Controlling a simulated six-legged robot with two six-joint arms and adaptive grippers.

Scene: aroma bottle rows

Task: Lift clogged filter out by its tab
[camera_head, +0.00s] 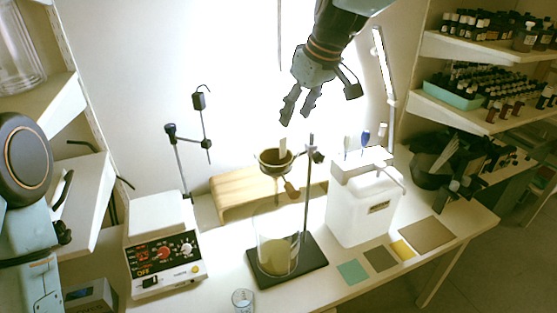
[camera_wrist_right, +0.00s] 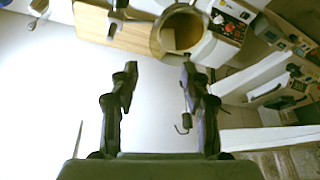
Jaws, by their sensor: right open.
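The clogged filter is inside a dark funnel (camera_head: 265,163) held on a stand above a beaker (camera_head: 277,245). A pale tab (camera_head: 283,149) sticks up from the funnel. My right gripper (camera_head: 299,108) is above the funnel, slightly right of it in the picture, pointing down. It is open and empty, apart from the tab. In the right wrist view, my open fingers (camera_wrist_right: 160,76) frame bare background, with the round funnel rim (camera_wrist_right: 158,40) beyond their tips. The tab is hard to make out there. Of my left arm only links show at the left edge; its gripper is out of view.
The stand's rod (camera_head: 308,190) rises close right of the funnel. A wooden bench (camera_head: 235,195) stands behind. A hotplate (camera_head: 163,262) is at left, a white container (camera_head: 350,212) at right. A small glass (camera_head: 242,300) stands at the front edge. Shelves of bottles (camera_head: 490,85) are at far right.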

